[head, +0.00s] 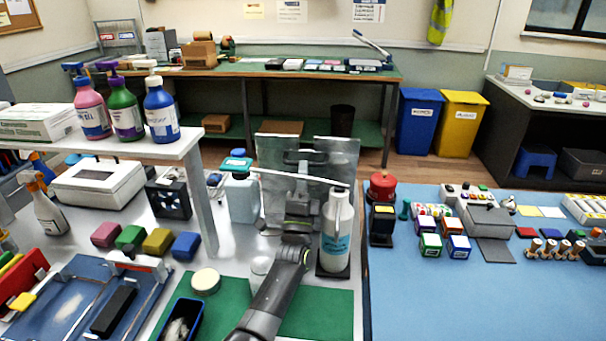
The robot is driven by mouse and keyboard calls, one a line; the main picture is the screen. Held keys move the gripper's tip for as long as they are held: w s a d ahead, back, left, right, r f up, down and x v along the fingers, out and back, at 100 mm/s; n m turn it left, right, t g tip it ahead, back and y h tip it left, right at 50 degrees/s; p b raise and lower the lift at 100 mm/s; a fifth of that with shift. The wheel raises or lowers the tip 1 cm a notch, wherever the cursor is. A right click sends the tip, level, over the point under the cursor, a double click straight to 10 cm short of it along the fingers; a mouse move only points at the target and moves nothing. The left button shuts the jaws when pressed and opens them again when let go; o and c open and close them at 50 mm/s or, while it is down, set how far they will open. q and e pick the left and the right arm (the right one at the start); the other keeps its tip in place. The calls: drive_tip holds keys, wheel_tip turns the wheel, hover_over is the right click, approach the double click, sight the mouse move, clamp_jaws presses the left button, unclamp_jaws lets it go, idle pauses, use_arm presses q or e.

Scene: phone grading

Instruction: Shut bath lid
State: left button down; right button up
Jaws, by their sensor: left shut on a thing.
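The bath lid (338,163) is a shiny metal panel standing up, nearly upright, in the middle of the head view. A dark handle (291,156) crosses its upper part. My left gripper (302,162) is in front of the lid and shut on the handle. My left arm comes up from the bottom and covers the lower middle of the lid and what lies below it. The bath's body cannot be made out clearly behind the arm. My right gripper is not in view.
A pale bottle with a teal cap (241,196) stands left of the lid. A blue mat (430,300) lies at right.

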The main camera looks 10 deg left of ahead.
use_arm(q)
drive_tip(key=w+r+g+p, duration=0.1)
drive_tip(key=p, duration=0.3)
drive_tip(key=shift+w+g, duration=0.2)
drive_tip(key=shift+g, duration=0.1)
drive_tip(key=c, duration=1.8)
unclamp_jaws()
drive_tip(key=shift+a, duration=0.1)
drive_tip(key=shift+o, duration=0.2)
drive_tip(key=shift+f, duration=0.1)
